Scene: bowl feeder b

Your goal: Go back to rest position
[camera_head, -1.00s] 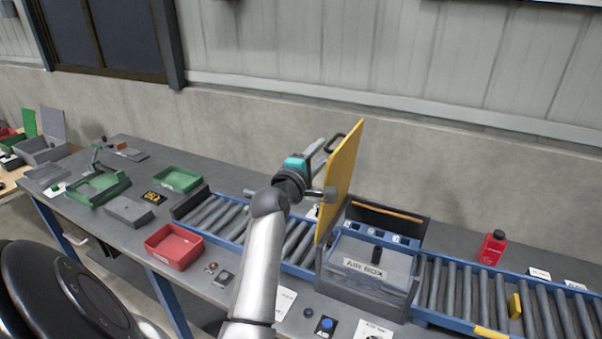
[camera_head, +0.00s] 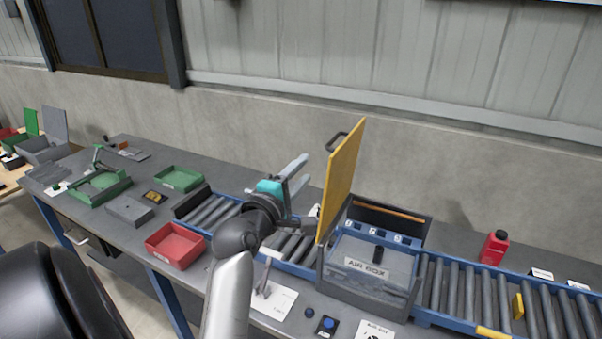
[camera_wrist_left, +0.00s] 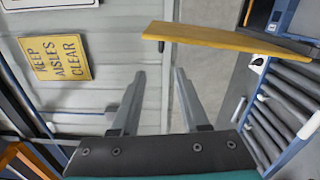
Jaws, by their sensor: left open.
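My left gripper (camera_head: 296,172) is open and empty above the roller conveyor, just left of the raised yellow lid (camera_head: 341,183) of the grey air box (camera_head: 368,278). In the left wrist view, the two fingers of my left gripper (camera_wrist_left: 152,95) stand apart with nothing between them, and the yellow lid (camera_wrist_left: 225,38) shows edge-on beyond them, apart from the fingertips. The lid stands upright with a dark handle on its back. My right gripper is not in view.
A roller conveyor (camera_head: 455,290) runs along the bench. A red bin (camera_head: 174,246), green tray (camera_head: 180,179) and green fixture (camera_head: 98,187) are to the left. A red bottle (camera_head: 494,248) stands at the right. The wall is behind; the space above the left bench is free.

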